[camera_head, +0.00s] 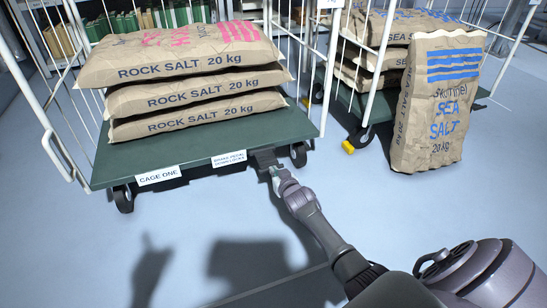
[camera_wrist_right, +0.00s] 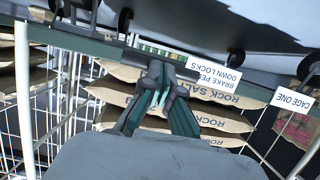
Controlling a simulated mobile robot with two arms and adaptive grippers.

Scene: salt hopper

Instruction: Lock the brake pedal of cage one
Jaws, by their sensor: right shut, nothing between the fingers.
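Cage one (camera_head: 250,140) is a wire roll cage with a green deck on castors, marked by a white label (camera_head: 159,175) on its front edge. The dark brake pedal (camera_head: 265,159) sticks out of that edge, right of a label (camera_head: 229,159) reading that pedal down locks. My right gripper (camera_head: 276,173) is shut and empty, its tips at the pedal. In the right wrist view, which is upside down, the fingertips (camera_wrist_right: 161,84) are close to the pedal (camera_wrist_right: 165,70); I cannot tell whether they touch. The pedal's tilt is unclear. My left gripper is out of view.
Several rock salt sacks (camera_head: 200,88) lie stacked on cage one. A second cage (camera_head: 345,95) with sea salt sacks stands to the right. A sea salt sack (camera_head: 436,105) leans upright against it, near a yellow item (camera_head: 348,147) on the floor. The front floor is clear.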

